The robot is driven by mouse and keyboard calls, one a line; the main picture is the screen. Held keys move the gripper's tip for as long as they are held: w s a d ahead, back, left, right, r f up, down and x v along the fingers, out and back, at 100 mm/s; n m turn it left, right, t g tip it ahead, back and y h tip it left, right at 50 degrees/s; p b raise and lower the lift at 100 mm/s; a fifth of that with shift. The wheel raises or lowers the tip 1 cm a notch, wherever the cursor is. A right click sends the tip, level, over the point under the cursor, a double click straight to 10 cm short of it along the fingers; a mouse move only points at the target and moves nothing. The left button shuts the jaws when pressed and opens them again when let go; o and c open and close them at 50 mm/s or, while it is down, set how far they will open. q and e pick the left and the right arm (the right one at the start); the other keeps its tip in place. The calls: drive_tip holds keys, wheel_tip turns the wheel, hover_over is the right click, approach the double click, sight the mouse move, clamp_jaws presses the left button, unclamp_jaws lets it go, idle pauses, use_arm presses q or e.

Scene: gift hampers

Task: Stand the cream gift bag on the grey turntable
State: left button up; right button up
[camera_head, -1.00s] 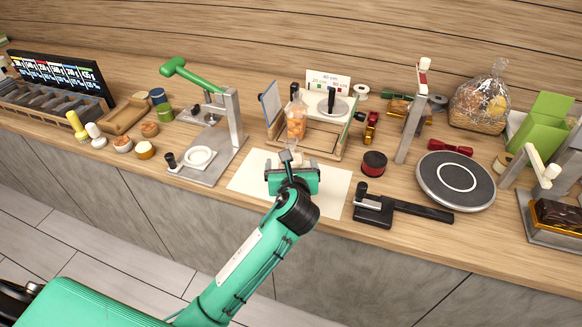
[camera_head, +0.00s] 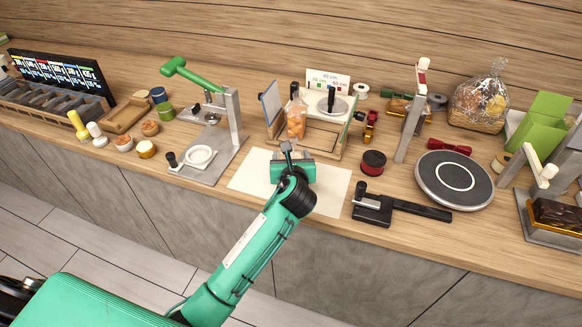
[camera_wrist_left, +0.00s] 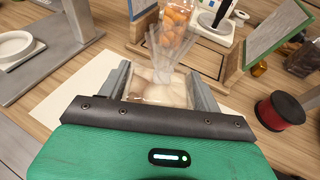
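My left gripper (camera_wrist_left: 160,88) is low over a white sheet (camera_head: 240,178) at the counter's front. In the left wrist view its two fingers stand apart, one on each side of a small clear-topped bag with cream contents (camera_wrist_left: 160,82). I cannot tell whether the fingers touch it. In the head view my gripper body hides most of this bag; only its greyish top (camera_head: 286,148) shows. The grey turntable (camera_head: 455,178) is to the right, a round dark disc with a white ring, and it is empty. My right gripper is not in view.
A bag with orange contents (camera_head: 296,120) stands just behind my gripper by a wooden frame. A red spool (camera_head: 373,162) and a black tool (camera_head: 400,208) lie between my gripper and the turntable. A grey post (camera_head: 410,125) rises behind them.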

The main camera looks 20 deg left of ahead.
use_arm(q)
drive_tip(key=shift+c, duration=0.7)
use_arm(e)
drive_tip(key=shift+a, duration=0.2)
